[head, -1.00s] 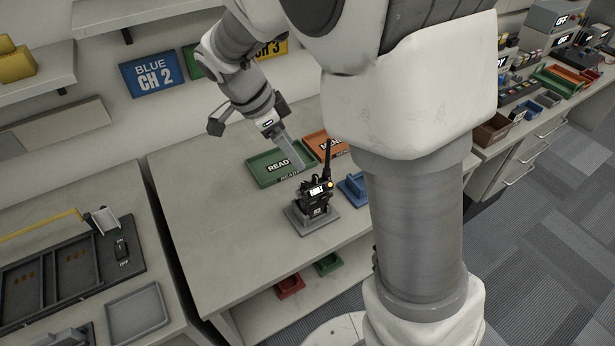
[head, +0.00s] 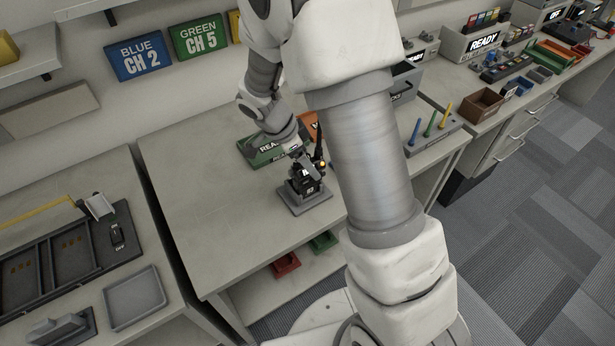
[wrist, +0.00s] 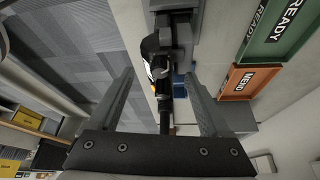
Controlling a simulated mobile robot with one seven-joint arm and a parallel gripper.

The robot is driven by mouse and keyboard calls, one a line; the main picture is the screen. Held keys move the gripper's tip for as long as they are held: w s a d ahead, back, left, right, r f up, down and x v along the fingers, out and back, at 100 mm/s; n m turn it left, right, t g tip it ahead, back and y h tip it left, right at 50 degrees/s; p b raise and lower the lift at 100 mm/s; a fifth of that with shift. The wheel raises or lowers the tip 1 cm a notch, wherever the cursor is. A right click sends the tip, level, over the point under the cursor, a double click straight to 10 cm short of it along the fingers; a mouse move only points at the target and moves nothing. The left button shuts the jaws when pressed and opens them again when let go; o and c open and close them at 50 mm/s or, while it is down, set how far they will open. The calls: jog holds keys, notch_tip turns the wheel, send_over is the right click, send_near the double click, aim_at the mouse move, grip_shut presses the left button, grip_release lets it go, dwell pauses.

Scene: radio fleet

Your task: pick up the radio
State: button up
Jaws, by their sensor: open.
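The black radio (head: 307,182) stands upright on a grey square stand (head: 304,203) on the middle table, its antenna up. My gripper (head: 303,163) is at the radio's upper part in the head view and partly covers it. In the wrist view the radio (wrist: 158,62) lies between the two open fingers (wrist: 160,88), with its antenna reaching down the picture toward the palm. No finger visibly touches it; gaps show on both sides.
A green READY tray (head: 262,150) lies behind the radio, with an orange tray (wrist: 246,82) beside it. A blue item (wrist: 180,80) is near the radio. A holder with coloured sticks (head: 432,135) stands to the right. The table's left part is clear.

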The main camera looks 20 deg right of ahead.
jog(key=shift+d+f, duration=0.15)
jog(key=shift+f, duration=0.15)
grip_shut()
jog(key=shift+w+r, duration=0.1)
dwell(1.1)
